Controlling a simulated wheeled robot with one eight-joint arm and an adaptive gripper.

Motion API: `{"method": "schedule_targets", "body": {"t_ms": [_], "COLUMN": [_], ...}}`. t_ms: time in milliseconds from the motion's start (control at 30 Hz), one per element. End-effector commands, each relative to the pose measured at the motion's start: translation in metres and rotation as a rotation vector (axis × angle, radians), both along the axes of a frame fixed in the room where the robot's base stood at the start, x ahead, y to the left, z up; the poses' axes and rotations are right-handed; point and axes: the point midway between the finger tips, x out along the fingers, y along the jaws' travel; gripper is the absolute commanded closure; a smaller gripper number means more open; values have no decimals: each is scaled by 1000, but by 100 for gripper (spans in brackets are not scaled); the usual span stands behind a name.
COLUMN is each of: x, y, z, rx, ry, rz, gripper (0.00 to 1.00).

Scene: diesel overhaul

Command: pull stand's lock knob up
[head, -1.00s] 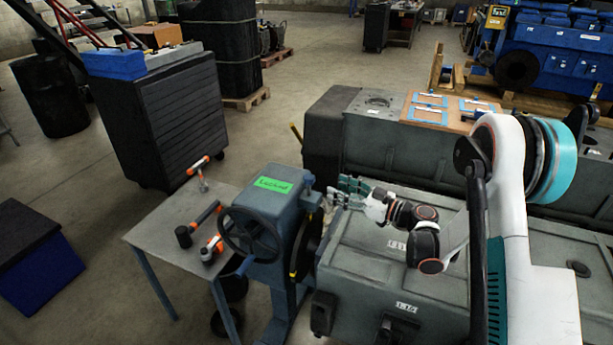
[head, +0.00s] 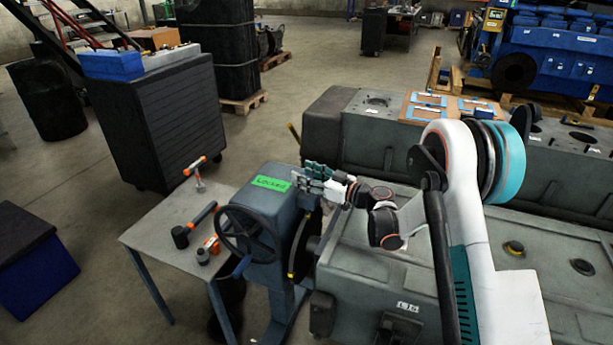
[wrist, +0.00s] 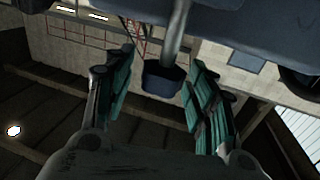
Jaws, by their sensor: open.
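The blue-grey stand (head: 272,217) has a green label reading "Locked" (head: 271,183) on top and a handwheel (head: 246,234) in front. My gripper (head: 303,176) is at the stand's upper right corner and covers the lock knob in the head view. In the wrist view, the dark blue lock knob (wrist: 164,80) sits on a grey rod (wrist: 177,32) between the two green-padded fingers of my gripper (wrist: 163,72). The fingers are open, with visible gaps on both sides of the knob. The knob looks closer to the right finger.
A small table (head: 165,228) with a hammer (head: 196,224) and other tools stands left of the stand. A large grey engine block (head: 375,277) lies right of it, under my arm. A dark cabinet (head: 160,118) stands behind the table.

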Motion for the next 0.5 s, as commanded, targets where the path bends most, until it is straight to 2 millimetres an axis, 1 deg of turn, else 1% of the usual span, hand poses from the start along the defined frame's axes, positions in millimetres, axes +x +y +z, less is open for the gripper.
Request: {"method": "schedule_targets", "body": {"t_ms": [67,167,200,300,433,500], "x": [0,0,0,0,0,0], "y": [0,0,0,0,0,-1], "z": [0,0,0,0,1,7], "rx": [0,0,0,0,0,0], "ry": [0,0,0,0,0,0], "rz": [0,0,0,0,0,0], "gripper": [49,69,78,100,100,100]}}
